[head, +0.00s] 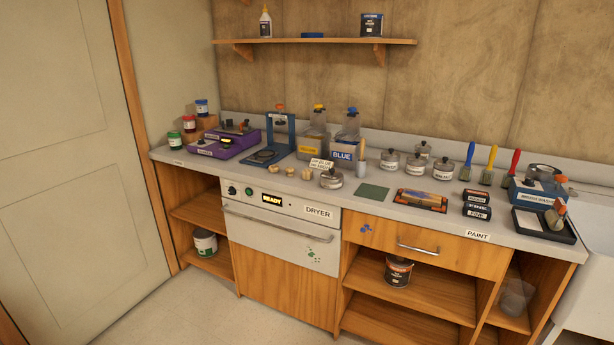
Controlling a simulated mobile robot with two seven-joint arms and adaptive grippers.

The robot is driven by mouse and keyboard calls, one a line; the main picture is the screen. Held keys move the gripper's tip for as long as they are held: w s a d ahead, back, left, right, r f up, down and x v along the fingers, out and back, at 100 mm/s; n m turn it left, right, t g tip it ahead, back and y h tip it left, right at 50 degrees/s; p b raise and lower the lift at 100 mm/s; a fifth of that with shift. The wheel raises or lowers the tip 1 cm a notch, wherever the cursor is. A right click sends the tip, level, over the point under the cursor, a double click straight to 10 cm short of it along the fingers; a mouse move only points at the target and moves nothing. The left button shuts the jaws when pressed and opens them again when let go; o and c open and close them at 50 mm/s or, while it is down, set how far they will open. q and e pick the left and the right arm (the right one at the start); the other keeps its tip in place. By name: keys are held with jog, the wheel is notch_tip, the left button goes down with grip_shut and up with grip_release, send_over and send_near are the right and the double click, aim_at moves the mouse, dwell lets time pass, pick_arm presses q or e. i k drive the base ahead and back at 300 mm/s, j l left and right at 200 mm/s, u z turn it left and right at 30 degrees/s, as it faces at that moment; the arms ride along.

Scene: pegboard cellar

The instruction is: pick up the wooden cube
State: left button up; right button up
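Several small pale wooden pieces stand in a row near the front of the grey counter, above the dryer: a left one (274,170), a middle one (290,172) and a right one (307,175). They are too small for me to tell which is a cube. The right one stands just left of a lidded metal pot (331,178) and in front of a white label card (321,164). Neither of my grippers is in view.
The counter (370,212) also bears a purple device (222,143), a blue press (280,140), a yellow-labelled bottle (312,140), a blue-labelled bottle (345,143), pots, upright brushes and sanding blocks. The dryer (280,218) is shut. The floor (205,310) in front is clear.

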aim_at(306, 174)
jog(key=i+z, duration=0.1)
jog(key=z, duration=0.75)
jog(key=i+j+z, duration=0.15)
jog(key=j+z, duration=0.25)
jog(key=i+j+z, duration=0.1)
jog(key=j+z, duration=0.3)
jog(key=i+j+z, duration=0.1)
jog(key=j+z, duration=0.25)
jog(key=j, duration=0.65)
